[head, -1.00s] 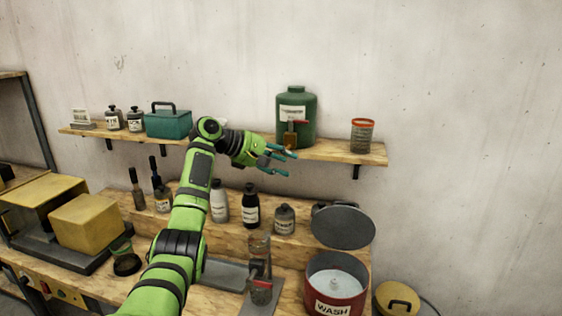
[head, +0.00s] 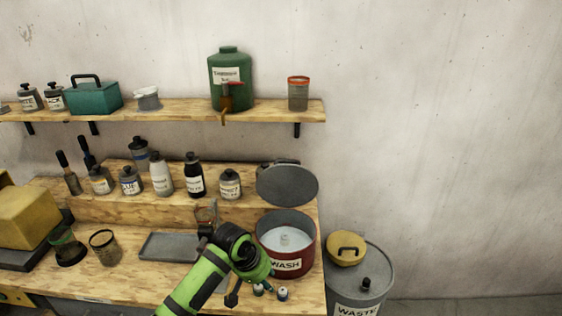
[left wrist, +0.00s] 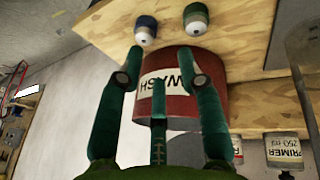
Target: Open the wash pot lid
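The wash pot (head: 285,265) is a red pot with a white WASH label, at the right end of the bench. Its grey round lid (head: 288,185) stands tilted up behind the rim, so the pot is open and pale liquid shows inside. My left gripper (head: 257,278) is low in front of the pot, at its left side; its fingers are mostly hidden in the head view. In the left wrist view its fingers (left wrist: 163,72) are spread and empty, with the pot (left wrist: 185,95) beyond them. The lid is not seen there. My right gripper is not in view.
Two small capped vials (head: 282,294) stand before the pot. A grey waste bin (head: 365,290) with a yellow lid (head: 346,248) on top is at right. Bottles (head: 194,178) line the raised ledge; a green canister (head: 231,80) is on the shelf. A grey tray (head: 168,247) lies left.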

